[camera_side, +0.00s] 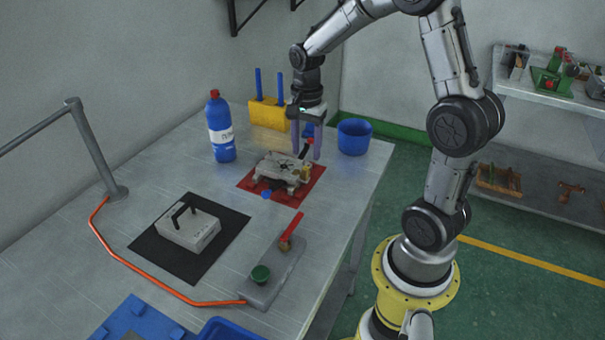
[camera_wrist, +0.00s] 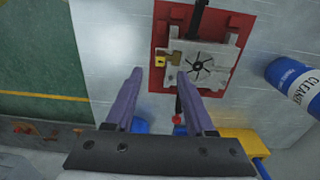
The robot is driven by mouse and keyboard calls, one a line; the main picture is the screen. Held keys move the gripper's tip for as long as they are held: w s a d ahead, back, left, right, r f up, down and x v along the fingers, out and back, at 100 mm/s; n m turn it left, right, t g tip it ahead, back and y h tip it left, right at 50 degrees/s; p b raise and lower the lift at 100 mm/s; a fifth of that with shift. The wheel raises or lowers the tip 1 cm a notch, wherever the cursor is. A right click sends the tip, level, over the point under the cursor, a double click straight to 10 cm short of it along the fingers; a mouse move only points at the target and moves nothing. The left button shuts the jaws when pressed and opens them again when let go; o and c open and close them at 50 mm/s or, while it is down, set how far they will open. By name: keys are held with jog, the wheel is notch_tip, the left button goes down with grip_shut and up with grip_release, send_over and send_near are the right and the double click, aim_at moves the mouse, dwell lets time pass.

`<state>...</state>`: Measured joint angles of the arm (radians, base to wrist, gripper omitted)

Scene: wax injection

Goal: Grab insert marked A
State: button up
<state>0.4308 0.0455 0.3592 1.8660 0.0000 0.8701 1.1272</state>
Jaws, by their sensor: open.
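No letter A is readable in either view, so I cannot tell which piece is the marked insert. A grey metal mold (camera_side: 275,166) lies on a red mat (camera_side: 318,186); the mold also shows in the wrist view (camera_wrist: 215,62), with a dark star-shaped runner pattern on its face. A small yellow piece (camera_wrist: 159,61) sits at the mold's edge. My gripper (camera_side: 306,152) is open, its purple fingers pointing down near the mold's far right side. In the wrist view my gripper (camera_wrist: 159,73) shows its two fingers apart, with no piece held between them.
A blue cleaner bottle (camera_side: 221,127), a yellow block with blue posts (camera_side: 268,111) and a blue cup (camera_side: 354,136) stand around the mold. A grey box with a black handle (camera_side: 188,228) lies on a black mat. A red-handled valve plate (camera_side: 273,272) is in front.

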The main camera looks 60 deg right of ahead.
aim_at(306, 167)
jog(key=shift+f, duration=2.8)
grip_shut()
